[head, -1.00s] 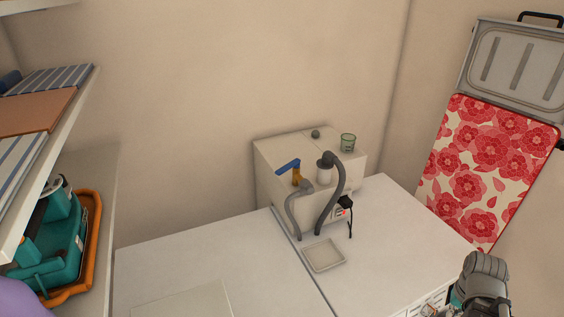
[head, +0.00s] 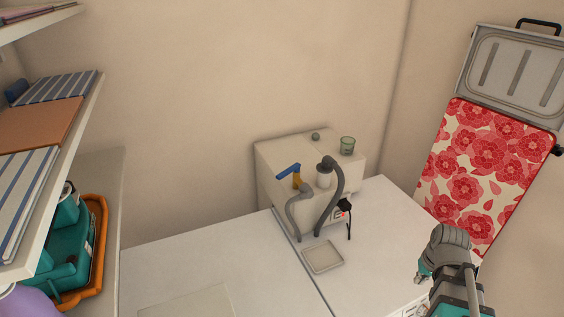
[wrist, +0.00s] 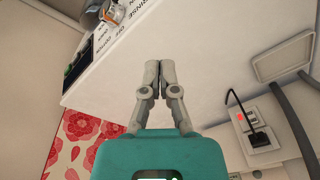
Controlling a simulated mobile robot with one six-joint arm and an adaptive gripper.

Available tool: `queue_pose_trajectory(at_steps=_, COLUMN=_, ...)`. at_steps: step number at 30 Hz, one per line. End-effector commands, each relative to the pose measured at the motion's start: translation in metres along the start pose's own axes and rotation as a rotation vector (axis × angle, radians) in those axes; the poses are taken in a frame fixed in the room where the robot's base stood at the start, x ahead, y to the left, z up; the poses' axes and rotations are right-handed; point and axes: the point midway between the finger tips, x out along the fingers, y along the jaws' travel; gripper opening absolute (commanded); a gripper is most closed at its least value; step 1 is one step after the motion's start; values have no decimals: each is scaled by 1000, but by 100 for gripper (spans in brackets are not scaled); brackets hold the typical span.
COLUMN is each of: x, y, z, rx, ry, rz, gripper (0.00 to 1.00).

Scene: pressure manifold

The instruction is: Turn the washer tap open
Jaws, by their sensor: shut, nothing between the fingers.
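A tap with a blue lever (head: 289,169) and a yellow body (head: 297,181) is on the front of a pale box at the back of the counter. I take it to be the washer tap; its lever slants up to the right. The tap does not show in the wrist view. My gripper (wrist: 151,76) is shut and empty, its two fingertips together in the wrist view. In the head view my arm is at the lower right, well apart from the tap, and the fingertips cannot be made out there.
Grey hoses (head: 331,204) rise in front of the pale box (head: 274,154), beside the tap. A socket with a black plug (wrist: 258,139) is near them. A shallow tray (head: 323,257) lies on the counter (head: 378,225). A shelf (head: 84,122) stands at the left.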

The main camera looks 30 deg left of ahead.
Motion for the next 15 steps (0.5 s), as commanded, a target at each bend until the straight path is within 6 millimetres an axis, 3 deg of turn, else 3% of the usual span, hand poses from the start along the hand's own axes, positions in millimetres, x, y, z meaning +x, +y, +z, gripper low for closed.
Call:
queue_pose_trajectory(at_steps=1, x=-17, y=-17, z=-21, rx=-53, ry=18, rz=-17, gripper=0)
queue_pose_trajectory(at_steps=6, x=-46, y=-77, z=-70, rx=-239, ry=91, rz=-78, gripper=0)
queue_pose_trajectory(at_steps=15, x=-99, y=-201, z=-142, rx=-553, ry=228, rz=-184, gripper=0)
